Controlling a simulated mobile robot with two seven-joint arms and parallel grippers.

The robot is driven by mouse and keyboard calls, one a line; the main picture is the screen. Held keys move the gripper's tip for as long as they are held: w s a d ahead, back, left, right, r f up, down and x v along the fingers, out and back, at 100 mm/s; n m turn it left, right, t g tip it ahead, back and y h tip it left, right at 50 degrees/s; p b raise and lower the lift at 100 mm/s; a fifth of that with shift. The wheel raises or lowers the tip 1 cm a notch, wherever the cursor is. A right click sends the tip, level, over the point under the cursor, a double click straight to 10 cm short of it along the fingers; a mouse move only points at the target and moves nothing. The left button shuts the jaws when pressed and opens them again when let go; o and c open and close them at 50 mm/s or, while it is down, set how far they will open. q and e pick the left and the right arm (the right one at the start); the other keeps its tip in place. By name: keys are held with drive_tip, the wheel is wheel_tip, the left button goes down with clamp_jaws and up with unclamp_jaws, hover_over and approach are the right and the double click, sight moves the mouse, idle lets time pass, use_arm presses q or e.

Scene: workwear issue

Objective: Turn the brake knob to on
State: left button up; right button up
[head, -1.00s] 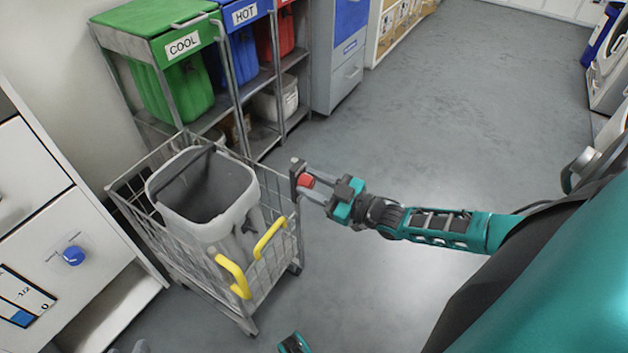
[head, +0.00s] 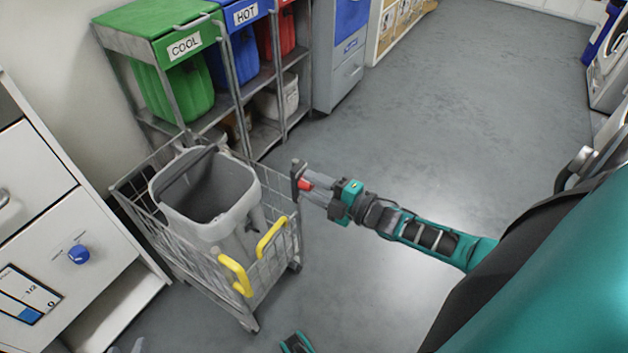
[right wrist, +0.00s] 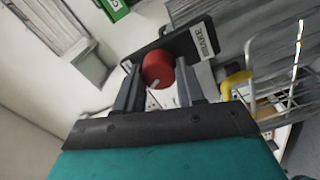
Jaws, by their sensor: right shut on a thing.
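The red brake knob (right wrist: 157,69) sits on a dark plate (right wrist: 180,40) that carries a white label reading BRAKE (right wrist: 204,40). A pale mark shows on the knob's lower edge in the right wrist view. In the head view the knob (head: 305,184) is partly hidden by my fingers, at the right corner of the wire cart (head: 283,262). My right gripper (head: 308,188) is shut on the knob, with one finger on each side of it in the right wrist view (right wrist: 157,85).
A grey-white bin (head: 240,225) stands in the cart, which has yellow handles (head: 236,275). A rack with green (head: 165,35), blue and red bins stands behind. A white cabinet with a blue knob (head: 79,254) is at left. The floor to the right is open.

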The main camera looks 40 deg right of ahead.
drive_tip(key=n, duration=0.2)
drive_tip(key=shift+n, duration=1)
drive_tip(key=o, duration=1)
drive_tip(key=shift+o, duration=0.2)
drive_tip(key=shift+s, duration=0.1)
